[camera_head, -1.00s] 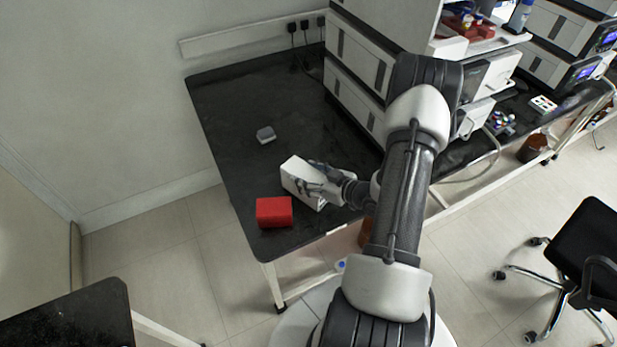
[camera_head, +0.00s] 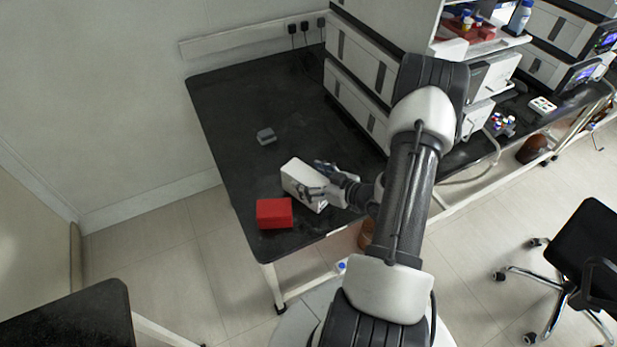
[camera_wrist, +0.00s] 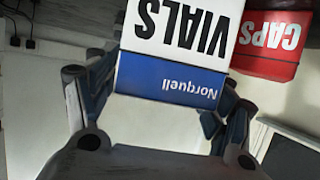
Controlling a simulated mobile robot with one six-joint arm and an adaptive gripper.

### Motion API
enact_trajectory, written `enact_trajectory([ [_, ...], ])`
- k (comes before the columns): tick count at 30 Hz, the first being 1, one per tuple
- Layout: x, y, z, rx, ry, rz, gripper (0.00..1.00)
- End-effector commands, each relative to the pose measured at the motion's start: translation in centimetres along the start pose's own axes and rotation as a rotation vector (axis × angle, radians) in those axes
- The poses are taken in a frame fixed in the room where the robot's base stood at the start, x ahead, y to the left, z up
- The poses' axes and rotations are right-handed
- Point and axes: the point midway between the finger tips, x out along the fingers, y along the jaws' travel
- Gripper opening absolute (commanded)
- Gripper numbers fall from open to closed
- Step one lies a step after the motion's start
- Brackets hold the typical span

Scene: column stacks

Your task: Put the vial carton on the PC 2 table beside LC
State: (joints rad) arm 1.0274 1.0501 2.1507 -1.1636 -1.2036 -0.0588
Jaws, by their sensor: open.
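The vial carton (camera_head: 302,183) is a white box standing on the black table (camera_head: 226,110), near its front edge. In the wrist view the carton (camera_wrist: 172,75) shows a white face lettered VIALS and a blue band lettered Norquell, upside down. My gripper (camera_head: 318,180) is open at the carton's right side. In the wrist view my gripper's fingers (camera_wrist: 155,110) stand to either side of the carton's lower part. I cannot tell whether either finger touches it. The LC stack (camera_head: 362,80) of white modules stands at the table's back right.
A red box (camera_head: 274,213) stands just left of the carton; in the wrist view the red box (camera_wrist: 268,45) reads CAPS. A small grey block (camera_head: 266,136) lies farther back. The table's left and back-left area is clear. An office chair (camera_head: 590,255) stands at right.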

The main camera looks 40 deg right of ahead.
Motion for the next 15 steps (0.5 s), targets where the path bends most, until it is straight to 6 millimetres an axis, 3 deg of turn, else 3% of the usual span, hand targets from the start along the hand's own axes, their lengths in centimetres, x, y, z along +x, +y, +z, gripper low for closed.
enact_trajectory([
  [9,-7.1,0.2,-0.2,0.003,0.000,0.007,0.75],
  [15,-10.1,0.1,-0.1,0.002,0.001,0.004,0.75],
])
